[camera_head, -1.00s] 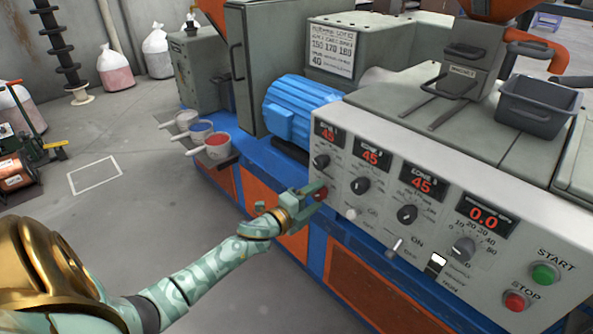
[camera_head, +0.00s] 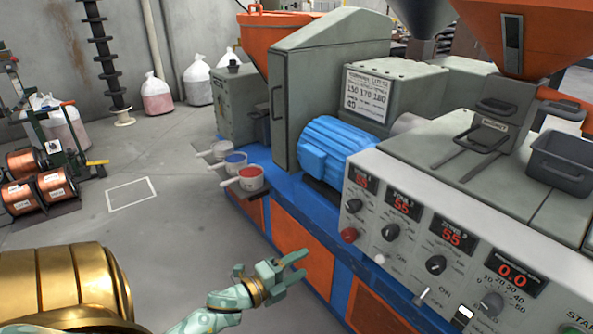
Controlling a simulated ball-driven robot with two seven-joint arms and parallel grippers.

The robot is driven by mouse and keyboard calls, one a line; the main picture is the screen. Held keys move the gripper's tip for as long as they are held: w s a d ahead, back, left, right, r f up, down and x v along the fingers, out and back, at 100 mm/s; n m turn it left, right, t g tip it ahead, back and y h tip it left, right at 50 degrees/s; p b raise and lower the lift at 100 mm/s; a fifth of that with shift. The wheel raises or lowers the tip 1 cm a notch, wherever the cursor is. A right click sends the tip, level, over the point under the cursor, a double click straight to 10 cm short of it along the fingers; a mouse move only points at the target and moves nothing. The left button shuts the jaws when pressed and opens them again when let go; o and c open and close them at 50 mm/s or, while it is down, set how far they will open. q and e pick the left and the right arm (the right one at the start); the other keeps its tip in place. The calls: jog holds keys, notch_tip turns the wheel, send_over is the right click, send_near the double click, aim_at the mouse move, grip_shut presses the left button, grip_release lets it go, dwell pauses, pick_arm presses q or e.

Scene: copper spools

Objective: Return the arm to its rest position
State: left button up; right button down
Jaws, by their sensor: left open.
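My left arm (camera_head: 215,305) is pale green with a gold wrist band and comes in from the bottom of the view. Its left gripper (camera_head: 300,264) is open and empty, in front of the machine's orange lower panels. It is apart from the control panel (camera_head: 400,245) and to the lower left of the red knob (camera_head: 349,235). The zone displays (camera_head: 403,204) read 55, and the display (camera_head: 513,275) at the right reads 0.0. My right gripper is not in view.
Several scoops (camera_head: 250,178) of pellets stand on a small shelf at the machine's left end. A blue motor (camera_head: 335,150) sits on the machine. Copper spools (camera_head: 56,185) are at the far left. The grey floor (camera_head: 165,225) between is open, with a white outlined rectangle.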

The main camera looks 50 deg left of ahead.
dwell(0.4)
